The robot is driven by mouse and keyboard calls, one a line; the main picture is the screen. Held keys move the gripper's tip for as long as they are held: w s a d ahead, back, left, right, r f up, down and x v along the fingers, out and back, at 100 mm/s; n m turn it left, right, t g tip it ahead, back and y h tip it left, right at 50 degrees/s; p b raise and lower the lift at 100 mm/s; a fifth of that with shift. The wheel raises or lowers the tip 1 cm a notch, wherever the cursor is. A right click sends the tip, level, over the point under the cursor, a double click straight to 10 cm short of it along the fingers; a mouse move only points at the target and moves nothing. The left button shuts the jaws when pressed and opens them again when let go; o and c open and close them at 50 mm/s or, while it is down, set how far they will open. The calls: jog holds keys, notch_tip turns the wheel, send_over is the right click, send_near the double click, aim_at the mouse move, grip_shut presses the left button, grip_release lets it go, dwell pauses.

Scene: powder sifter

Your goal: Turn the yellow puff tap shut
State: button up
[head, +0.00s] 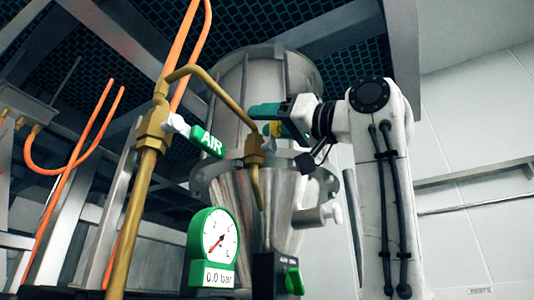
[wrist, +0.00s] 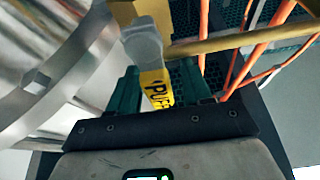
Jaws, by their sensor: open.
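The yellow puff tap (wrist: 155,88), marked "PUFF", has a grey hub on a brass body in the wrist view. Its handle points down in that view, toward my palm. My gripper (wrist: 158,78) has one teal finger on each side of the handle. The jaws are open, and I cannot tell whether either finger touches the handle. In the head view, my gripper (head: 266,112) reaches in from the right in front of the steel vessel. A small yellow part of the tap (head: 277,129) shows just below the fingers; the rest is hidden.
A green tap marked "AIR" (head: 208,141) sits on the brass pipe (head: 143,190) to the left. A green gauge (head: 215,243) reading 0.0 bar stands below, with a green knob (head: 294,281) to its right. The steel vessel (head: 255,85) stands close behind. Orange hoses run at left.

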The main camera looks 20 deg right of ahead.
jog(key=shift+w+a, duration=0.1)
jog(key=shift+w, duration=0.1)
grip_shut()
dwell(0.4)
